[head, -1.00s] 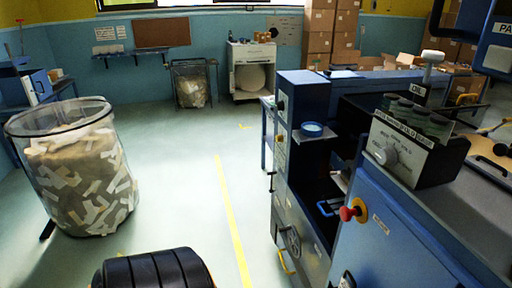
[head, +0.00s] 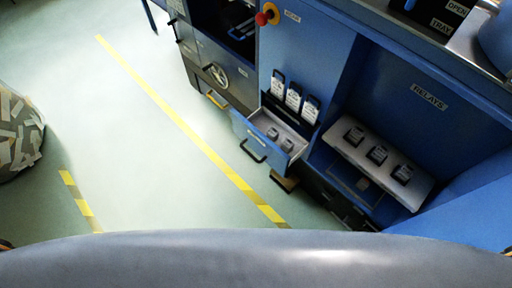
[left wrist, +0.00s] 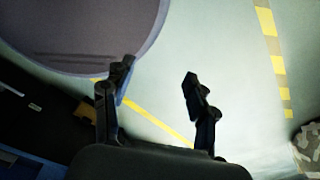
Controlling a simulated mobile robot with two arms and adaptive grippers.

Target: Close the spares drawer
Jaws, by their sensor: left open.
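The spares drawer (head: 263,143) is pulled out from the blue machine cabinet in the head view. It has a blue front with a dark handle (head: 253,151), and a few small grey-white parts (head: 280,139) lie inside. In the left wrist view my left gripper (left wrist: 158,83) is open and empty, with bare floor behind its fingers. It is apart from the drawer, which I cannot make out in that view. Neither gripper shows clearly in the head view.
Relay modules (head: 377,155) stand on a pale shelf (head: 418,191) right of the drawer. A red knob (head: 267,14) sits on the cabinet above. Yellow floor tape (head: 190,132) crosses the clear floor to the left.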

